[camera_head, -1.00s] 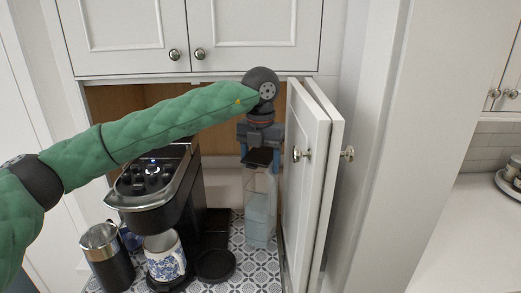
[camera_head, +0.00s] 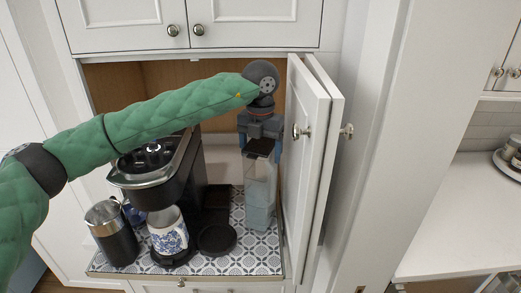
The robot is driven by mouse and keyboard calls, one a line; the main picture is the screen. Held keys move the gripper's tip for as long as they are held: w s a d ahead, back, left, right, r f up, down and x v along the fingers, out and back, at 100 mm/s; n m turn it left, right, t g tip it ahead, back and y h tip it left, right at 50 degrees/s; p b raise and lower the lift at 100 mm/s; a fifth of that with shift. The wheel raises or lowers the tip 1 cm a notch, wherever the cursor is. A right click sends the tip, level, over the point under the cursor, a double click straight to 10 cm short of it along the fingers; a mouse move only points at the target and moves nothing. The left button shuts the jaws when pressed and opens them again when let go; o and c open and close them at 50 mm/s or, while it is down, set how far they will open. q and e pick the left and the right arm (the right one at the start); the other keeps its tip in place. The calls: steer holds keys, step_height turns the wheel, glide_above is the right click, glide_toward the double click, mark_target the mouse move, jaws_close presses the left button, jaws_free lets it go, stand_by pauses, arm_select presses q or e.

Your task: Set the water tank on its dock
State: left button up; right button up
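The water tank (camera_head: 259,205) is a tall clear container with a bluish lower part, upright between the coffee machine and the open cabinet door. My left gripper (camera_head: 259,146) points down at its top, with one finger on each side, and appears shut on it. I cannot tell whether the tank's base touches the patterned counter. The coffee machine (camera_head: 165,170) is black and silver and stands left of the tank. A black base (camera_head: 216,198) beside the machine's back, left of the tank, looks like the dock. My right gripper is not in view.
A blue-and-white mug (camera_head: 168,236) stands under the machine's spout, with a steel-topped black canister (camera_head: 112,235) to its left. A round black disc (camera_head: 217,240) lies at the front. The open white door (camera_head: 303,170) stands close on the tank's right.

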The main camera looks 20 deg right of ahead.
arm_select(q)
steer(key=shift+o, duration=0.7)
steer(key=shift+s, duration=0.1)
steer(key=shift+r, duration=0.35)
steer(key=shift+r+b, duration=0.6)
steer(key=shift+r, duration=0.3)
step_height(320, 180, up, 8)
steer(key=b, duration=0.3)
steer(key=shift+r, duration=0.85)
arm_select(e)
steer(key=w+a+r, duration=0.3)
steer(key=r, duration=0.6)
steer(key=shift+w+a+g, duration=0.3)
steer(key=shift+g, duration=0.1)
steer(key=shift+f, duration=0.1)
